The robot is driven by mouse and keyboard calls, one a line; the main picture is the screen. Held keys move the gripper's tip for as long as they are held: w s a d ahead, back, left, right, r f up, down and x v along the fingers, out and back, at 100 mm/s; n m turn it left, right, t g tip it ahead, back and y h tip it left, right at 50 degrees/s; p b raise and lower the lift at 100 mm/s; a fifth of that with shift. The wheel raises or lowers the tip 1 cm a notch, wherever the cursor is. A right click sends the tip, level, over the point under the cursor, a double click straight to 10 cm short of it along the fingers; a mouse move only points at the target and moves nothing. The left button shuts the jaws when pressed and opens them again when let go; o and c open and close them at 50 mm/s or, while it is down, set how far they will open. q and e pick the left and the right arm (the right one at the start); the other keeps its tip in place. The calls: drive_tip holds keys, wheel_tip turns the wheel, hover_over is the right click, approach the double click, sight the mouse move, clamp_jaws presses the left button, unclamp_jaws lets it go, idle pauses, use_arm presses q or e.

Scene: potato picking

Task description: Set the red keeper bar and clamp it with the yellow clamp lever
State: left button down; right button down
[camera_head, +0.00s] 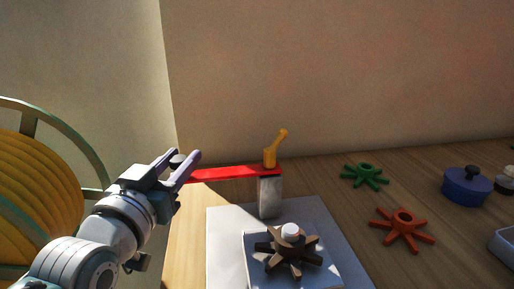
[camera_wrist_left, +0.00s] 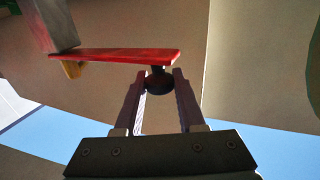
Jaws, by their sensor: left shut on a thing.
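The red keeper bar (camera_head: 235,174) reaches from the grey post (camera_head: 270,196) toward the left; it also shows in the left wrist view (camera_wrist_left: 115,55). The yellow clamp lever (camera_head: 275,150) sits at the bar's post end, its handle pointing up and slightly right. It partly shows in the left wrist view (camera_wrist_left: 72,69). My left gripper (camera_head: 184,156) is at the bar's free end, its fingers (camera_wrist_left: 159,75) shut around a dark round knob (camera_wrist_left: 159,82) on the bar. Whether the bar is fully seated on the post cannot be told. My right gripper is out of view.
The post stands on a pale plate (camera_head: 222,235) with a brown spoked wheel (camera_head: 275,259) in front. A green wheel (camera_head: 364,176), an orange-red wheel (camera_head: 403,228) and a blue knobbed disc (camera_head: 466,187) lie to the right. A yellow spool (camera_head: 40,190) stands at left. A wall is behind.

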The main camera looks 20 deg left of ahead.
use_arm(q)
drive_tip(key=c, duration=0.5)
unclamp_jaws()
drive_tip(key=s+d, duration=0.2)
drive_tip(key=s, duration=0.7)
drive_tip(key=shift+s, duration=0.4)
drive_tip(key=shift+p, duration=0.3)
